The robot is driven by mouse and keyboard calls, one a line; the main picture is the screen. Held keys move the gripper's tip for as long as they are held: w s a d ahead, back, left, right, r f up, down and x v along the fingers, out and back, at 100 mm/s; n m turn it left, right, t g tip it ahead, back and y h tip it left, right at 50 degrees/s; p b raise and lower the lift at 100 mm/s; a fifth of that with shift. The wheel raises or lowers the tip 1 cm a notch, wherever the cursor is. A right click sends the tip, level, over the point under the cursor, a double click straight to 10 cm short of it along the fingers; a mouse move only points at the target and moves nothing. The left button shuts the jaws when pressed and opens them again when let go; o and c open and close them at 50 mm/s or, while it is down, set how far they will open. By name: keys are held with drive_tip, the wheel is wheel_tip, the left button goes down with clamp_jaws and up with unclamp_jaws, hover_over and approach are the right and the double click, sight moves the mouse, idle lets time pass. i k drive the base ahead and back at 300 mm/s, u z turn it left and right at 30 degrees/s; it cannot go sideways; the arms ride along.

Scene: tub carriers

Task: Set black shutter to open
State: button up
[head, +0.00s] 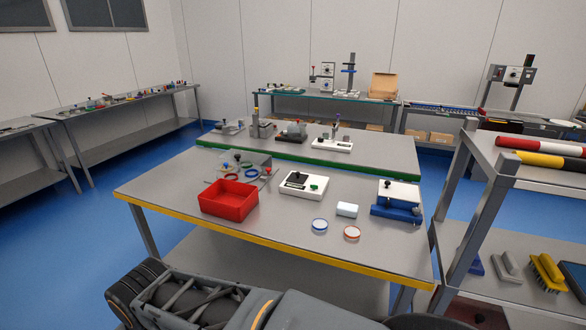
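A white device (289,190) sits on the near table, right of centre, with a dark flat plate (297,179) on its top. This plate looks like the black shutter. A small black knob (308,172) stands at its back edge, and a green knob (314,187) sits on the white base to its right. The plate is small here, and I cannot tell whether it stands open or closed. My gripper is not in view; only grey parts of my own body show at the bottom of the picture.
A red tub (228,212) stands left of the device. A white block (347,209) and two round discs, blue-rimmed (320,225) and red-rimmed (352,233), lie in front. A blue-based device (396,210) stands right. A grey shelf rack (463,220) borders the table's right side.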

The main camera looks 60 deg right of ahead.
sight(298, 178)
drive_tip(key=z, duration=0.6)
drive_tip(key=i, duration=0.95)
drive_tip(key=z, duration=1.3)
drive_tip(key=i, duration=0.45)
drive_tip(key=z, duration=0.5)
